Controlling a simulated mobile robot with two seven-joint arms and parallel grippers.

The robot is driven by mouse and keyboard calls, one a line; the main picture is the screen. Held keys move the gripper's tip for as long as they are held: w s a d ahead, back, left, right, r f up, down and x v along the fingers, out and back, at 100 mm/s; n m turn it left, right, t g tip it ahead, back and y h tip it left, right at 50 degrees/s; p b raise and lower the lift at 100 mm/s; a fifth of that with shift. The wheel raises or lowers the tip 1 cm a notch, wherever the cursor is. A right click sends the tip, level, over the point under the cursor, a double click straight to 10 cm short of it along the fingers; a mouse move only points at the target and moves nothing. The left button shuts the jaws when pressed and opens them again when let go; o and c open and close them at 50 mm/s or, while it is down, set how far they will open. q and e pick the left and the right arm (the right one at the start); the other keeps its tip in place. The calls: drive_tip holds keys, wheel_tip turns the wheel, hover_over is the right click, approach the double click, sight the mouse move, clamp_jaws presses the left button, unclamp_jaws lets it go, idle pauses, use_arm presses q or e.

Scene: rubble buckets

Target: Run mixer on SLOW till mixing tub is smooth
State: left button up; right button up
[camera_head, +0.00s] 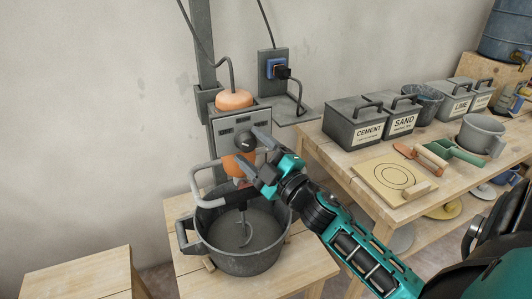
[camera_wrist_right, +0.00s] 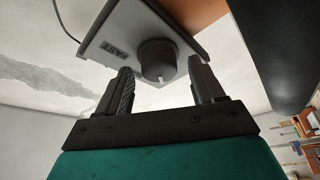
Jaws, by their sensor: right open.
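The mixer (camera_head: 235,98) is orange with a grey control panel and stands over the mixing tub. Its dark round knob (camera_head: 245,142) sits on the panel; in the right wrist view the knob (camera_wrist_right: 157,58) shows with a white mark, beside a "FAST" label (camera_wrist_right: 118,52). The dark metal mixing tub (camera_head: 189,240) stands on a wooden stand with the mixer's hook reaching into it. The tub's contents look grey, and their texture is hard to tell. My right gripper (camera_head: 258,158) is open, its fingers on either side of the knob in the wrist view. No left gripper shows.
A wooden table on the right holds the cement box (camera_head: 362,127), the sand box (camera_head: 404,120), a lime box (camera_head: 450,103), a grey mug (camera_head: 482,134), trowels and a board (camera_head: 397,182). A wall socket (camera_head: 272,68) with a plug is behind. A bare wooden surface (camera_head: 85,277) is front left.

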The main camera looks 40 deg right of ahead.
use_arm(q)
drive_tip(key=shift+w+d+f+b, duration=0.15)
drive_tip(key=shift+w+d+b, duration=0.2)
drive_tip(key=shift+b, duration=0.45)
use_arm(e)
drive_tip(key=v, duration=1.2)
drive_tip(key=shift+s, duration=0.3)
use_arm(q)
drive_tip(key=shift+s+a+f, duration=0.1)
drive_tip(key=shift+f, duration=0.1)
use_arm(e)
drive_tip(key=shift+d, duration=0.1)
use_arm(q)
drive_tip(key=p, duration=0.1)
drive_tip(key=r+p, duration=0.2)
drive_tip(key=shift+s+a+r, duration=0.1)
drive_tip(key=shift+s+a, duration=0.15)
drive_tip(key=shift+a, duration=0.15)
use_arm(e)
drive_tip(key=s+a+f+m+g, duration=0.2)
drive_tip(key=a+f+m+g, duration=0.2)
drive_tip(key=a+f, duration=0.3)
drive_tip(key=s+a+f+m+g, duration=0.2)
drive_tip(key=a+f+m+g, duration=0.3)
drive_tip(key=f, duration=0.9)
drive_tip(key=shift+s+a+f+m+g, duration=0.3)
drive_tip(key=shift+s+a+f+m, duration=0.15)
drive_tip(key=shift+a, duration=0.65)
